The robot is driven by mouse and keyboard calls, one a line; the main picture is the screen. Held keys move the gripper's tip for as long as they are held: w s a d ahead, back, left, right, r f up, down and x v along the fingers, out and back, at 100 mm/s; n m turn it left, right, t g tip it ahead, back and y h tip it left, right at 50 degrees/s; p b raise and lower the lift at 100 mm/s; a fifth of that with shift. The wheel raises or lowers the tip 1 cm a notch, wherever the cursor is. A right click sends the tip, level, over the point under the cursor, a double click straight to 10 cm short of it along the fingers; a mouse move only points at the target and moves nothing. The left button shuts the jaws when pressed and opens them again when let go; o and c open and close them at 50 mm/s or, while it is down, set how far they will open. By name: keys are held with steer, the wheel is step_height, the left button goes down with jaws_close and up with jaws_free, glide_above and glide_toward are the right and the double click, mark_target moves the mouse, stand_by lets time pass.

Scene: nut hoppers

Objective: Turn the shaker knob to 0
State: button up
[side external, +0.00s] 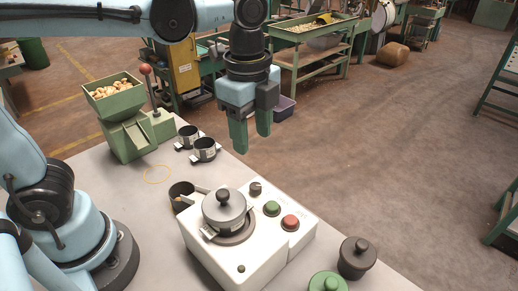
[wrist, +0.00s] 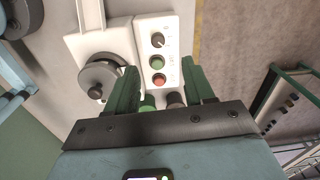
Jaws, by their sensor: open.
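The shaker knob (side external: 255,188) is a small dark knob on the white machine's control panel, above a green button (side external: 272,208) and a red button (side external: 290,222). It also shows in the wrist view (wrist: 158,41), with faint markings near it that are too small to read. Its setting cannot be told. My gripper (side external: 252,140) has green fingers pointing down and is open and empty, above the panel and apart from the knob. In the wrist view my gripper (wrist: 160,68) has its fingers on either side of the buttons, with the knob beyond the fingertips.
A lidded metal pot (side external: 224,212) sits on the white machine (side external: 215,262) beside the panel. A dark lidded pot (side external: 356,258) and a green-lidded one (side external: 327,285) stand to the right. A green nut hopper (side external: 122,105) and metal cups (side external: 204,149) stand farther back.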

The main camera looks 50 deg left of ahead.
mark_target(255, 186)
steer(key=shift+m, duration=0.5)
steer(key=shift+d+f, duration=0.2)
steer(key=shift+f, duration=2.8)
steer(key=shift+d+f, duration=0.15)
steer(key=shift+f, duration=2.8)
steer(key=shift+c, duration=0.3)
jaws_close()
